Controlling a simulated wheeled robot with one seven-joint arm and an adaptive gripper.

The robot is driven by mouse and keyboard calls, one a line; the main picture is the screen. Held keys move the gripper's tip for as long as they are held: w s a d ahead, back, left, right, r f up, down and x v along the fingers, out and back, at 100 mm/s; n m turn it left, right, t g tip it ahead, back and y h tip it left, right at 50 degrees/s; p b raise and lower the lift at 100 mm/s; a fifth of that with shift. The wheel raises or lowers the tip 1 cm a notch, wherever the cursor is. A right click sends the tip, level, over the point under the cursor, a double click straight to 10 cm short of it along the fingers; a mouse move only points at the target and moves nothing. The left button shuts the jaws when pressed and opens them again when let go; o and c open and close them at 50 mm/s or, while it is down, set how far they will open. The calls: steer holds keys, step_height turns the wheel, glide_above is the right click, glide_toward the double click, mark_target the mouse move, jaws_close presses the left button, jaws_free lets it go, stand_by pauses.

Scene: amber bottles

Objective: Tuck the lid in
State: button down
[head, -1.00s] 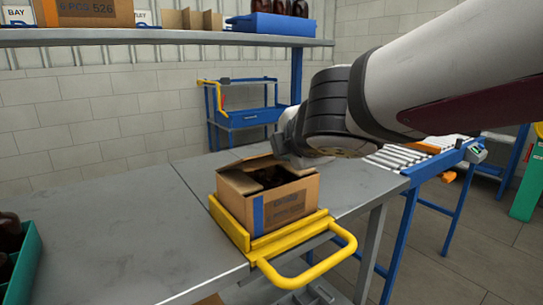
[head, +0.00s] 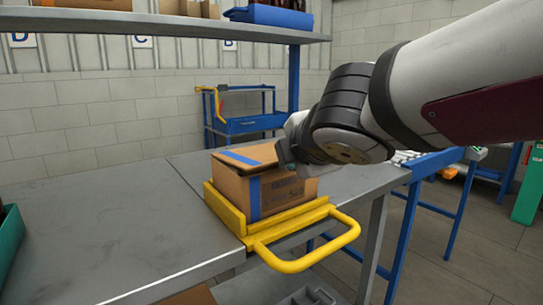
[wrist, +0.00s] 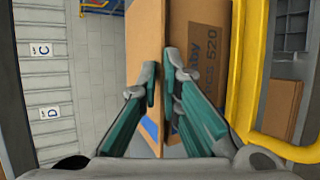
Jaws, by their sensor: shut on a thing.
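The cardboard box (head: 285,192) stands upright with blue tape down its front. Its lid (head: 240,156) now lies over the top, with a strip of blue tape across it. The lid also shows in the wrist view (wrist: 146,40), beside the printed front wall (wrist: 205,50). My gripper (wrist: 161,80) is shut on the lid at its front edge, one finger on either side. In the head view, my wrist hides the box's right end and the fingertips. Whether the lid's front edge is inside the wall is hidden. The bottles inside are covered.
The box sits in a yellow holder (head: 228,216) with a looped handle (head: 315,258) at the table's front edge. A green crate (head: 8,248) is at the far left. A shelf (head: 150,27) hangs behind. The grey table (head: 110,225) left of the box is clear.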

steer(key=shift+f, duration=0.3)
steer(key=c, duration=1.8)
jaws_free()
steer(key=shift+r, duration=0.1)
steer(key=v, duration=1.2)
